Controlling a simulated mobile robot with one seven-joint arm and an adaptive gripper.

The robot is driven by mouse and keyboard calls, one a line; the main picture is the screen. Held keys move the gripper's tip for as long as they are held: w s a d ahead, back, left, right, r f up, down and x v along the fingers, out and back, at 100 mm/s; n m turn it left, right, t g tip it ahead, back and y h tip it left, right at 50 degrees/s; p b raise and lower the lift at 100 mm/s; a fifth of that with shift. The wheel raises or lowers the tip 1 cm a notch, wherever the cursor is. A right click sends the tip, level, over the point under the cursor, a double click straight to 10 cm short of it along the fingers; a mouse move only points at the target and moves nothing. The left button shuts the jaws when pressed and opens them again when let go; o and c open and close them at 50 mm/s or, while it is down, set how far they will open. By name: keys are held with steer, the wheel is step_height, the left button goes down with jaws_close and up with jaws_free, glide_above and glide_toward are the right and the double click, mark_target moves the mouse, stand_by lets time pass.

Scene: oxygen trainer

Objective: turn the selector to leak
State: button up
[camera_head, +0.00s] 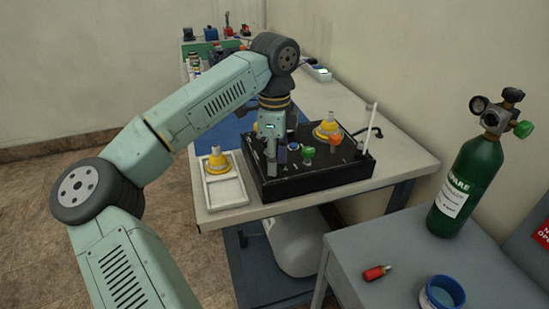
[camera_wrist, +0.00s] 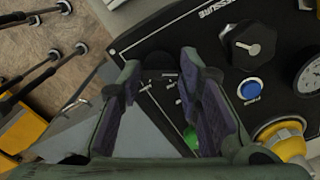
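The black trainer box (camera_head: 315,178) stands on the bench, and its panel (camera_wrist: 210,40) fills much of the wrist view. My gripper (camera_wrist: 160,70) is open over the panel. A dark knob-like part (camera_wrist: 158,78) shows between its fingertips, with small white marks beside it. I cannot read a "leak" mark, and cannot tell whether the fingers touch this part. In the head view my gripper (camera_head: 275,160) is low over the box's left side and hides part of the panel. A black knob with a pale pointer line (camera_wrist: 252,46) sits near the word PRESSURE.
A blue button (camera_wrist: 250,89), a gauge (camera_wrist: 311,76), a yellow fitting (camera_wrist: 284,140) and a green knob (camera_head: 308,152) are near my gripper. A white tray (camera_head: 224,190) lies left of the box. A green cylinder (camera_head: 468,185) stands on the grey table at right.

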jaws_close()
steer(key=shift+m, duration=0.3)
steer(key=m+b, duration=0.2)
steer(key=m, duration=0.2)
steer(key=shift+f+b, duration=0.1)
steer(key=shift+b, duration=0.2)
steer(key=m+b, duration=0.1)
steer(key=m, duration=0.5)
steer(key=shift+m, duration=0.4)
steer(key=m, duration=1.2)
steer(key=shift+p, duration=0.35)
steer(key=shift+m, duration=0.4)
